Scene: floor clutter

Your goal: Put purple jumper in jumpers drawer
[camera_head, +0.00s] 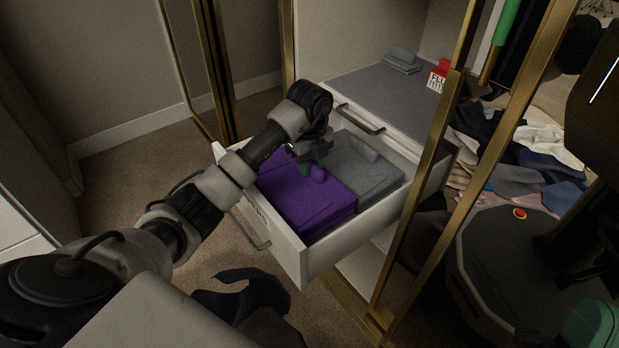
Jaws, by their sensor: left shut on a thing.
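The purple jumper (307,204) lies folded in the front left part of an open white drawer (318,262). A folded grey jumper (362,170) lies beside it in the same drawer. Dark lettering on the drawer front is partly hidden by my left arm and cannot be read in full. My left gripper (308,165) is over the drawer, at the back edge of the purple jumper, and is shut on it. The fingertips are small and partly hidden by the wrist. My right gripper is not in view.
A grey shelf top (385,92) behind the drawer holds a small folded grey item (402,60) and a red and white box (438,76). Gold door frames (432,160) stand close on the right. Dark cloth (243,292) lies on the carpet below; more clothes (515,150) are heaped at right.

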